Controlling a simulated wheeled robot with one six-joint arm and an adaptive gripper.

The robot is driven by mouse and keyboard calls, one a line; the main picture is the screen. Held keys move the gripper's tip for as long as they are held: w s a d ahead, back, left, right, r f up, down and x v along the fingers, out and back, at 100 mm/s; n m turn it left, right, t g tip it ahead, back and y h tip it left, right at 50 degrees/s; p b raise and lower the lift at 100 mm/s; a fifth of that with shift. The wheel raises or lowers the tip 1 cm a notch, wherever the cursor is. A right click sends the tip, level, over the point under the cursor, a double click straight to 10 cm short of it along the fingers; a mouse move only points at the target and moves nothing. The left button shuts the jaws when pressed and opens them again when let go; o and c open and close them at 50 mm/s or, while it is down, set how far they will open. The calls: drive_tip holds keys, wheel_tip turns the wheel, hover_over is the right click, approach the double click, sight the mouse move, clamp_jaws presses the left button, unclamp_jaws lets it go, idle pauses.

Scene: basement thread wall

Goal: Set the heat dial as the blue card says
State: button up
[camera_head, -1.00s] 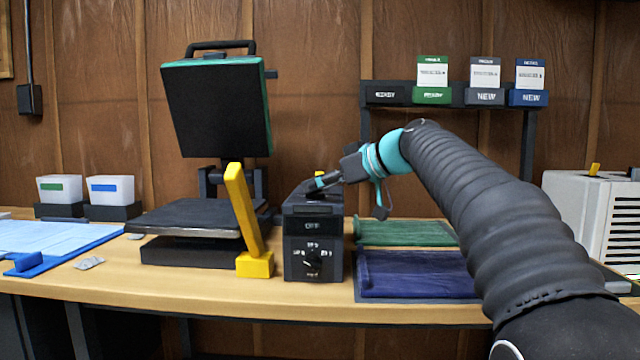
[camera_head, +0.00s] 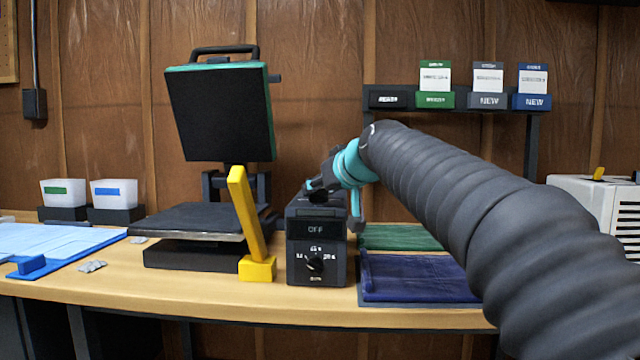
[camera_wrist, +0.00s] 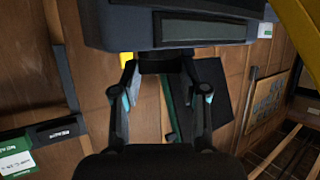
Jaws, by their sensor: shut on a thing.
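The blue card (camera_head: 532,77) stands in a blue holder marked NEW at the right end of the wall shelf; its small print is unreadable. The dark control box (camera_head: 317,240) stands on the bench, its display reading OFF. A black dial (camera_head: 315,264) with small marks around it is on its front; I cannot read its setting. My gripper (camera_head: 318,190) is at the top of the box, apart from the front dial. In the wrist view, its fingers (camera_wrist: 163,90) are on either side of a dark knob-like part (camera_wrist: 163,62), partly hidden, by the box.
An open heat press (camera_head: 205,222) with a yellow lever (camera_head: 247,215) stands left of the box. Green (camera_head: 400,237) and navy (camera_head: 415,278) cloths lie to the right. Green (camera_head: 435,77) and grey (camera_head: 488,78) cards share the shelf. White bins (camera_head: 113,193) stand far left.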

drive_tip(key=shift+f+h, duration=0.1)
drive_tip(key=shift+h, duration=0.2)
drive_tip(key=o, duration=1.1)
drive_tip(key=shift+o, duration=0.2)
drive_tip(key=v, duration=1.2)
drive_tip(key=shift+s+m, duration=0.1)
drive_tip(key=shift+m, duration=0.2)
